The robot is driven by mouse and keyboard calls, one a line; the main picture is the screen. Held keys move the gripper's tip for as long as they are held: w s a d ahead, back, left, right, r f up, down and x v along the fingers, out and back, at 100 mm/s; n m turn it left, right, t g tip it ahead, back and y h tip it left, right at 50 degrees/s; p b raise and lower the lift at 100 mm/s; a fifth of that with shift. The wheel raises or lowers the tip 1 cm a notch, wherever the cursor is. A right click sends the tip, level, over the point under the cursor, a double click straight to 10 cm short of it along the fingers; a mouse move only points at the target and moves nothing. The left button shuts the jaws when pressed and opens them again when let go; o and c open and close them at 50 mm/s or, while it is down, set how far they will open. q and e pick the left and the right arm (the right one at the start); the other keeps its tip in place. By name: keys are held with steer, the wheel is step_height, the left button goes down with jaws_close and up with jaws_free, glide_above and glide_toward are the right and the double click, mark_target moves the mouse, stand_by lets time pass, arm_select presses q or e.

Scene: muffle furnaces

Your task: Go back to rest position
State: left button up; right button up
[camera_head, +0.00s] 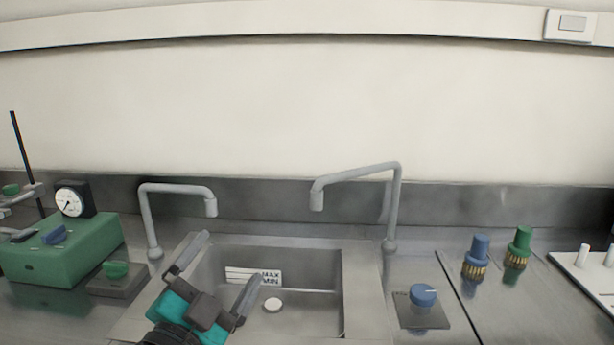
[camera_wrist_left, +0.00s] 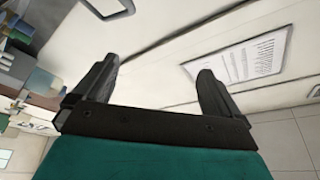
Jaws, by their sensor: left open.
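My left gripper (camera_head: 220,264) is teal and black with two grey fingers spread apart. In the head view it shows at the lower left of the middle, in front of the sink (camera_head: 330,290). Nothing is between its fingers. In the left wrist view the same gripper (camera_wrist_left: 155,85) shows both fingers wide apart and empty, with a pale panel carrying a printed sheet (camera_wrist_left: 238,62) beyond them. My right gripper shows in neither view.
Two grey taps (camera_head: 150,222) (camera_head: 392,215) stand behind the sink. A green box (camera_head: 62,262) with a dial gauge (camera_head: 73,199) is at the left. A blue knob (camera_head: 423,295), a blue valve (camera_head: 476,257) and a green valve (camera_head: 519,248) are on the right of the steel counter.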

arm_select(q)
steer(key=s+a+f+n+g+y, duration=0.4)
steer(key=f+n, duration=0.1)
steer(key=f, duration=0.3)
steer(key=s+a+f+n+g+y, duration=0.4)
steer(key=s+f, duration=0.1)
steer(key=f, duration=0.3)
steer(key=s+f+n+g+h, duration=0.1)
steer(key=s+f+g, duration=0.3)
steer(key=s, duration=0.4)
steer(key=s+f+n+g, duration=0.1)
steer(key=s+f+g, duration=0.3)
steer(key=s, duration=0.3)
steer(key=w+d+f+t+h, duration=0.2)
steer(key=w+f+t, duration=0.5)
steer(key=f, duration=0.2)
steer(key=shift+d+m, duration=0.25)
steer(key=shift+m, duration=0.05)
